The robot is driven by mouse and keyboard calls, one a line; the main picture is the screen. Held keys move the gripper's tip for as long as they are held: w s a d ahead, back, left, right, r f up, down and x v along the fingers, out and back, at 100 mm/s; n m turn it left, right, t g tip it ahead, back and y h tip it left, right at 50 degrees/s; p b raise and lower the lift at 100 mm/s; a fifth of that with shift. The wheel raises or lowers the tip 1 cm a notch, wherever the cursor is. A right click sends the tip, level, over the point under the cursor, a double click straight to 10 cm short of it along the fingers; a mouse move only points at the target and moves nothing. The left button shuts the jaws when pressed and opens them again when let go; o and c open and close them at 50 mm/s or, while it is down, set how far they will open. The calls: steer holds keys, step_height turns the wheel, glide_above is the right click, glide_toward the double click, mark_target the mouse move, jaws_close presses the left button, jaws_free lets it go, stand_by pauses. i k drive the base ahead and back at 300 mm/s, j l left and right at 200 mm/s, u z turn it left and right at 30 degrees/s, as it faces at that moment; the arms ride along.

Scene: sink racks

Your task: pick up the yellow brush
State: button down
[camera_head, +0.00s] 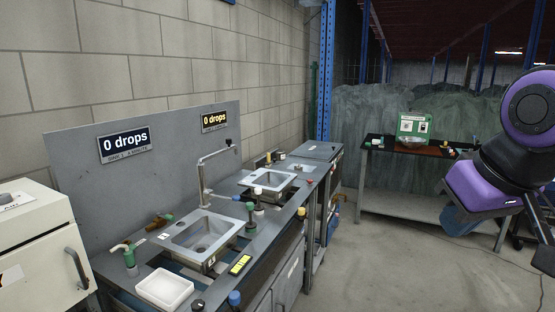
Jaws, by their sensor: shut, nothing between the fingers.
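A small yellow block-shaped thing with dark marks (240,264) lies on the front edge of the grey sink counter, right of the white tray. It may be the yellow brush; it is too small to be sure. Another small yellow-orange thing (300,211) stands at the counter's front edge farther back. My purple and black arm is at the right edge of the view, well apart from the counter. Its fingertips cannot be made out; a dark part at the right edge is cut off.
The counter holds a near steel sink (226,228), a farther sink (287,183), taps and a white tray (164,289). A cream cabinet (40,240) stands at the left. A dark-topped table (377,147) stands at the back right. The concrete floor (385,270) between is clear.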

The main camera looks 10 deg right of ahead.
mark_target(269, 164)
steer(key=i+l+z, duration=0.3)
steer(key=i+l, duration=0.15)
steer(key=i+l+z, duration=0.25)
steer(key=i, duration=0.35)
steer(key=i+l+z, duration=0.3)
steer(key=i, duration=0.25)
steer(key=i+z, duration=0.25)
steer(key=i, duration=0.3)
steer(key=i+u, duration=0.1)
steer(key=i, duration=0.75)
steer(key=i+l+u, duration=0.15)
steer(key=i, duration=0.65)
steer(key=i+u, duration=0.8)
steer(key=u, duration=0.2)
steer(key=i+u, duration=0.15)
steer(key=u, duration=0.25)
steer(key=i+j+u, duration=0.1)
steer(key=u, duration=0.35)
steer(key=i+l+u, duration=0.1)
steer(key=i+u, duration=0.15)
steer(key=u, duration=0.15)
steer(key=i+l+u, duration=0.1)
steer(key=u, duration=0.35)
steer(key=i+l, duration=0.05)
steer(key=i, duration=0.05)
